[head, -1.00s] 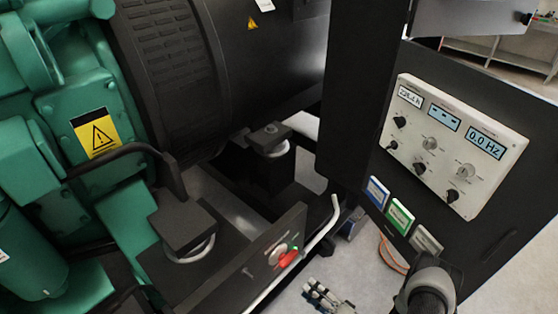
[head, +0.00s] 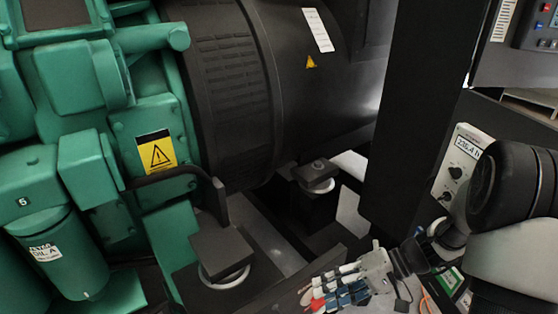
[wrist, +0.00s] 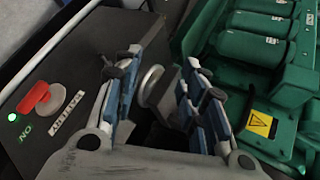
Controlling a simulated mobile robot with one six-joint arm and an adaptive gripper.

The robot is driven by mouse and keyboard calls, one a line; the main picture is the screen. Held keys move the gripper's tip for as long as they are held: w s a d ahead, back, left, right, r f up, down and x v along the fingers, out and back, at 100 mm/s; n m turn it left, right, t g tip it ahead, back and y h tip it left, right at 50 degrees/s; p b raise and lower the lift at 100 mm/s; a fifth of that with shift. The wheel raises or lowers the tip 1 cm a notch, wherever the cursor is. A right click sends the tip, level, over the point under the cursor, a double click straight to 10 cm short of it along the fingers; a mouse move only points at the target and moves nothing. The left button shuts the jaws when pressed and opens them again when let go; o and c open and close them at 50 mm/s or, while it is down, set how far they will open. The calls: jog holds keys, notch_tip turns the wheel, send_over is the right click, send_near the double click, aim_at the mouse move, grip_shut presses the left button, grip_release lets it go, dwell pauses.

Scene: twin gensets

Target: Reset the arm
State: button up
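My gripper (head: 322,292) is at the lower middle of the head view, with my arm reaching in from the right. In the wrist view its two blue-and-grey fingers (wrist: 162,62) are spread apart with nothing between them. A red rotary switch (wrist: 35,97) sits on a black panel (wrist: 60,75) to the left of the fingers in the wrist view. A green lamp marked ON and a BATTERY label are beside it. In the head view the gripper covers most of that panel's face.
The green engine (head: 110,120) and black generator housing (head: 270,80) fill the left and middle. A black post (head: 410,130) stands right of them. The white meter panel (head: 458,165) is partly hidden by my arm. A round mount (head: 225,275) is close to my gripper.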

jog(key=s+d+r+n+t+h, duration=0.1)
jog(key=s+r+t+h, duration=0.4)
jog(key=s+r+h, duration=0.6)
jog(key=shift+s+d+r+h, duration=0.3)
jog(key=shift+s+d+r, duration=0.4)
jog(key=shift+s+r, duration=1.65)
jog(key=shift+w+r, duration=0.25)
jog(key=shift+w, duration=0.05)
